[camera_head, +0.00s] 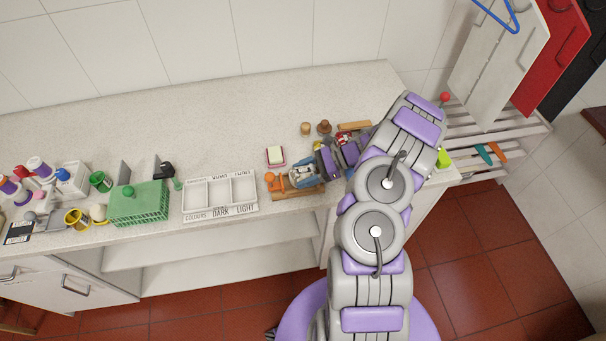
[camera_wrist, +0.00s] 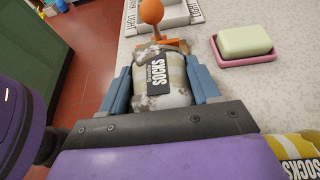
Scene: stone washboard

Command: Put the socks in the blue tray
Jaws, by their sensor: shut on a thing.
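A camouflage-patterned sock bundle (camera_wrist: 178,98) with a black SOCKS label sits between the blue-grey fingers of my gripper (camera_wrist: 158,66), which is shut on it. In the head view the bundle (camera_head: 303,175) is small, low over the worktop's front edge, right of the white sorting tray. A second, yellow-and-white sock bundle (camera_wrist: 298,150) shows at the lower right of the wrist view, partly cut off by the frame and my wrist. I cannot make out a blue tray in either view.
A wooden piece with an orange knob (camera_wrist: 151,12) is just beyond the held bundle. A soap in a pink dish (camera_wrist: 245,42) lies to the right. The white sorting tray (camera_head: 193,214), a green basket (camera_head: 138,207) and several bottles stand to the left.

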